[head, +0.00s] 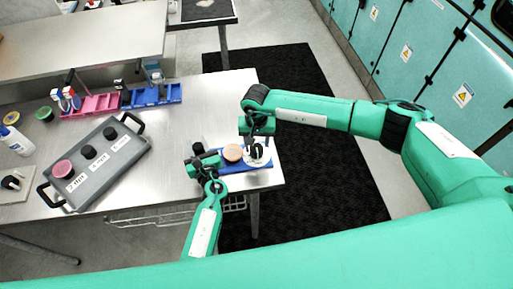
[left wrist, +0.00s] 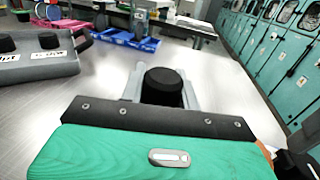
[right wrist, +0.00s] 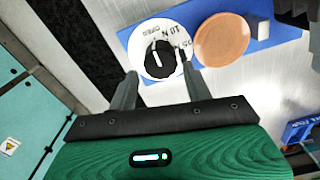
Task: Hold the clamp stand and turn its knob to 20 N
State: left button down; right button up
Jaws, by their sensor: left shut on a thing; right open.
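The clamp stand's blue base (head: 229,168) lies at the table's right end, bearing a tan disc (head: 233,153) and a white dial. The dial (right wrist: 145,68) carries printed markings, only partly legible, and a black knob (right wrist: 160,58) with a white pointer line. My right gripper (right wrist: 163,83) is open at the dial, its fingertips close to the knob; I cannot tell whether they touch it. My left gripper (head: 203,160) is shut on a black round-topped part (left wrist: 163,87) at the stand's left end. How that part joins the base is hidden.
A grey panel box (head: 78,186) with labelled knobs and handles stands left of the stand. Pink (head: 95,106) and blue (head: 160,97) trays lie at the back. A white bottle (head: 15,140) stands far left. Bare table lies between box and stand.

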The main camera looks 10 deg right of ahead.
aim_at(257, 148)
jog(key=shift+f, duration=2.35)
jog(key=c, duration=0.7)
